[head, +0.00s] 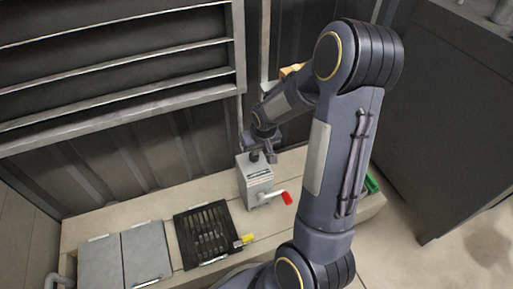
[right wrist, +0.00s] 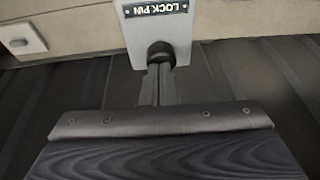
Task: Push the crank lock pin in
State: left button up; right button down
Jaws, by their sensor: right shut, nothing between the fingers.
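The crank unit is a grey box (head: 254,181) on the bench, with a crank whose red handle (head: 287,198) points right. In the right wrist view, its face (right wrist: 158,25) carries a "LOCK PIN" label (right wrist: 156,8). Just below the label is the dark round lock pin (right wrist: 160,49). My right gripper (right wrist: 158,75) is shut and empty, its fingertips right at the pin. Whether they touch it, and how far the pin stands out, I cannot tell. In the head view my right gripper (head: 264,151) is at the box's top back edge. My left gripper is not in view.
A black grate (head: 205,236) with a yellow piece (head: 244,240) and grey lids (head: 128,258) are on the bench, left of the box. A ribbed wall and louvre (head: 115,75) stand behind. A green item (head: 371,183) is at the right. A large dark cabinet (head: 450,100) stands at right.

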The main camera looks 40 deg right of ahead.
jog(key=shift+f, duration=0.1)
notch_tip(320, 180, down, 3)
jog(key=b, duration=0.2)
jog(key=shift+f+b, duration=0.2)
jog(key=shift+b, duration=0.1)
jog(key=shift+s, duration=0.1)
jog(key=shift+r, duration=0.1)
jog(key=r+p, duration=0.4)
jog(key=r, duration=0.1)
jog(key=shift+d+p, duration=0.2)
jog(key=shift+p, duration=0.15)
jog(key=p+v, duration=0.3)
jog(key=v, duration=0.6)
jog(key=shift+s+r, duration=0.15)
jog(key=shift+s, duration=0.05)
